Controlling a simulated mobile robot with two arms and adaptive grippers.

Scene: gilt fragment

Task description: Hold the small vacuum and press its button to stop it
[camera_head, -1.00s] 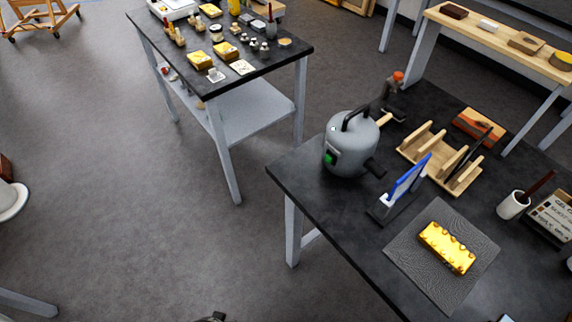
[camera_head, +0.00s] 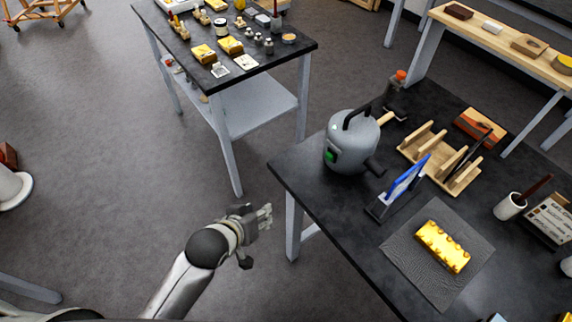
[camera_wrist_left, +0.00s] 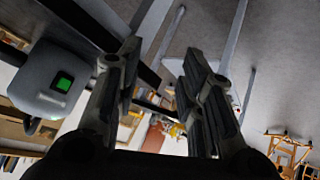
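The small vacuum (camera_head: 352,143) is a grey rounded canister with a dark handle on top. It stands upright on the near black table, close to its left corner. Its green button (camera_head: 331,156) faces front left and shows lit green. My left gripper (camera_head: 266,216) is off the table's left edge, in front of and to the left of the vacuum, not touching it. In the left wrist view the vacuum (camera_wrist_left: 50,80) and its green button (camera_wrist_left: 64,84) are at the left, outside the fingers. The left fingers are apart with nothing between them. My right gripper is not in view.
Another table (camera_head: 275,68) with small items stands behind. The floor between is clear.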

